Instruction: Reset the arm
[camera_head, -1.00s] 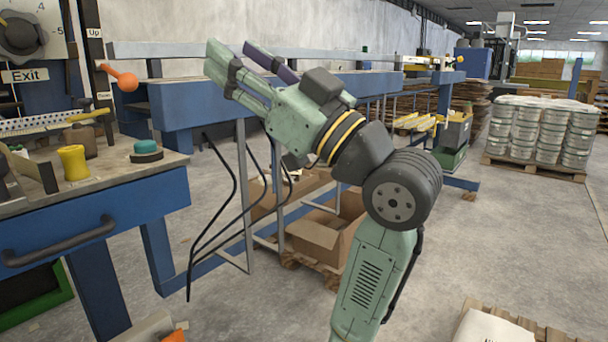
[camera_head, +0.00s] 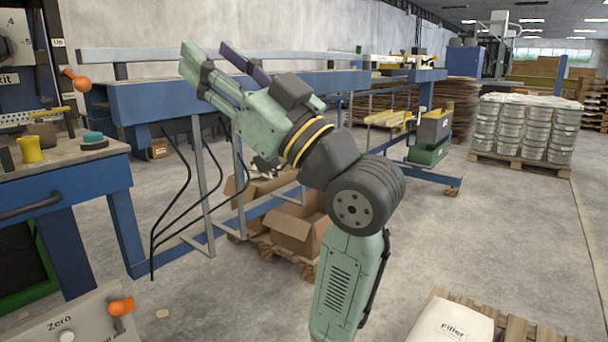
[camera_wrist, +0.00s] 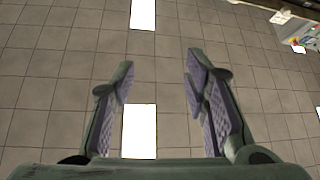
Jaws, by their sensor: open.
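My gripper (camera_head: 207,62) is raised in front of the long blue machine table, pointing up and to the left in the head view. Its two fingers are spread apart with nothing between them.
A blue workbench (camera_head: 75,189) with a yellow cup (camera_head: 30,150) and a teal-topped disc (camera_head: 94,140) stands at left. Cardboard boxes (camera_head: 292,232) lie below the arm. Stacked buckets (camera_head: 525,130) and a Filler sack (camera_head: 452,322) are at right. Grey floor between is clear.

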